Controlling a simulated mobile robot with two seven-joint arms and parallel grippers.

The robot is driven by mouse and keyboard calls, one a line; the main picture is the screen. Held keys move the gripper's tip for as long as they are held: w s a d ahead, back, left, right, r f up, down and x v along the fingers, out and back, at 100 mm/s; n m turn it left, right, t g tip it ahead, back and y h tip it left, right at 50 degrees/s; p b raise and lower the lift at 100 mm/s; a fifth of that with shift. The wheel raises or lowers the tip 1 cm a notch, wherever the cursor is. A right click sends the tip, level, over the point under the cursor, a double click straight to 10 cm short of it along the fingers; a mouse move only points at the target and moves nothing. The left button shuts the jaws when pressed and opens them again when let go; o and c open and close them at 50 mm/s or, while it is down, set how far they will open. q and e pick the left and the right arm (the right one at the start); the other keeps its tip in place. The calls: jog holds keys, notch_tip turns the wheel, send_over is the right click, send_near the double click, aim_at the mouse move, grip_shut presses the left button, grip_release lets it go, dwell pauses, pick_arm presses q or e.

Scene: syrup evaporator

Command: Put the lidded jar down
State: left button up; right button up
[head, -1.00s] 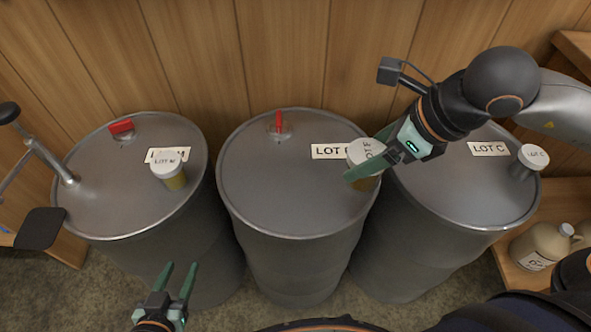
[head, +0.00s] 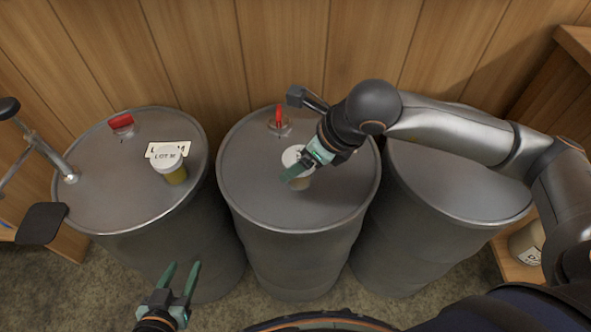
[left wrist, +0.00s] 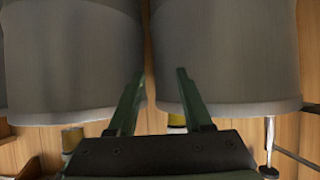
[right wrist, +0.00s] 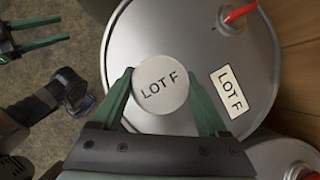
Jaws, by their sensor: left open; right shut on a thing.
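The lidded jar (head: 294,156) has a white lid marked LOT F, which shows clearly in the right wrist view (right wrist: 160,92). My right gripper (head: 298,170) is shut on the jar, with a finger on each side, over the top of the middle drum (head: 250,185). The jar looks upright and close to the drum top; I cannot tell if it touches. The drum's LOT F label (right wrist: 229,92) lies beside the jar in the right wrist view; my arm hides it in the head view. My left gripper (head: 183,270) is open and empty, in front of the drums.
The left drum (head: 110,205) carries a LOT M jar (head: 172,166), a red fitting (head: 122,123) and a pump. A red valve (head: 279,118) stands at the middle drum's back. My right arm covers part of the right drum (head: 450,190). A jug (head: 527,243) is at right.

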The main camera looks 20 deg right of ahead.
jog(key=shift+w+a+f, duration=0.15)
jog(key=shift+a+f, duration=0.05)
jog(key=shift+f, duration=0.05)
notch_tip(320, 180, down, 3)
jog(key=shift+w+a+f+b, duration=0.1)
jog(key=shift+f+b, duration=0.1)
jog(key=shift+b, duration=0.15)
pick_arm(q)
jog(key=shift+m+t, duration=0.3)
jog(key=shift+t, duration=0.6)
jog(key=w+r, duration=0.2)
jog(key=r, duration=0.1)
jog(key=shift+r, duration=0.25)
pick_arm(e)
jog(key=o, duration=1.5)
pick_arm(q)
jog(key=shift+r, duration=0.15)
jog(key=s+f+n+g+p, duration=0.1)
jog(key=s+f+g+p, duration=0.1)
jog(key=s+f+g, duration=0.2)
jog(key=shift+s+d+f, duration=0.15)
jog(key=shift+s+f, duration=0.6)
jog(key=shift+f, duration=1.05)
pick_arm(e)
jog(key=shift+v, duration=6)
